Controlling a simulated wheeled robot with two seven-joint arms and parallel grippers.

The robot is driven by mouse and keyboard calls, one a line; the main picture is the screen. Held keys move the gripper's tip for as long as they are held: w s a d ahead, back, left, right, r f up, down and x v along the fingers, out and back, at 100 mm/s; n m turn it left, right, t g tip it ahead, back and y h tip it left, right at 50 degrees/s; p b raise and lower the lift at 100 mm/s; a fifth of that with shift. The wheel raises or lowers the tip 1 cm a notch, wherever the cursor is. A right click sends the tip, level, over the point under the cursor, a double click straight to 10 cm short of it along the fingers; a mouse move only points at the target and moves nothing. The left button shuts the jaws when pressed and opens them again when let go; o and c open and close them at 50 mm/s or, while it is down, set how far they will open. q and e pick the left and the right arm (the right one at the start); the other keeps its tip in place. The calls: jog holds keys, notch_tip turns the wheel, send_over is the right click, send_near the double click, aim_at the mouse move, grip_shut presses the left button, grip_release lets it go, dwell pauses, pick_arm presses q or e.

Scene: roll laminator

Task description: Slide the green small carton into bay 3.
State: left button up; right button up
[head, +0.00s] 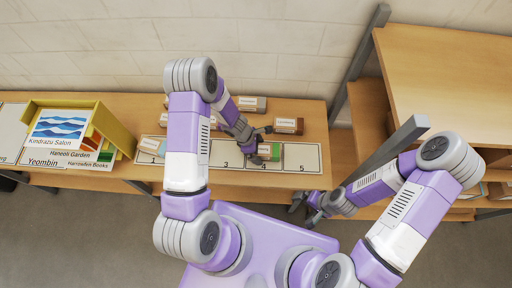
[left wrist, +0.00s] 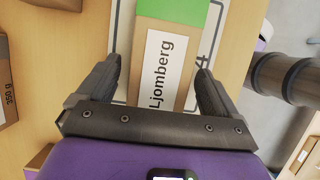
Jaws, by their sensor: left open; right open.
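The green small carton (head: 269,151) lies on the white bay strip (head: 310,157) near the numeral 4. In the left wrist view the carton (left wrist: 166,60) shows a green end, brown sides and a white label reading "Ljomberg". My left gripper (head: 262,144) is open, with one finger on each side of the carton in the left wrist view (left wrist: 162,85); gaps show between fingers and carton. The bay 3 cell (head: 225,152) lies left of the carton, partly hidden by my left arm. My right gripper (head: 304,207) is open and empty, off the table's front edge.
Behind the strip stand a brown carton (head: 289,125) and a greyish carton (head: 251,103). A yellow holder with printed cards (head: 62,128) stands at the left. A wooden shelf unit (head: 440,75) with grey posts is at the right. The wall closes off the back.

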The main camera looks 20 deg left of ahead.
pick_arm(q)
jog(key=c, duration=1.1)
jog(key=shift+s+a, duration=0.3)
jog(key=shift+a, duration=0.65)
jog(key=shift+s+a, duration=0.3)
jog(key=shift+a, duration=0.7)
jog(key=shift+s+a, duration=0.3)
jog(key=shift+a, duration=0.65)
jog(key=shift+c, duration=0.2)
jog(key=shift+s+a, duration=0.45)
jog(key=shift+a, duration=0.95)
jog(key=shift+s+a, duration=0.4)
jog(key=shift+a, duration=0.95)
jog(key=shift+s+a, duration=0.45)
jog(key=shift+a, duration=0.95)
jog(key=o, duration=1.2)
jog(key=shift+o, duration=0.3)
notch_tip(320, 180, up, 6)
jog(key=p, duration=0.4)
jog(key=shift+p, duration=0.3)
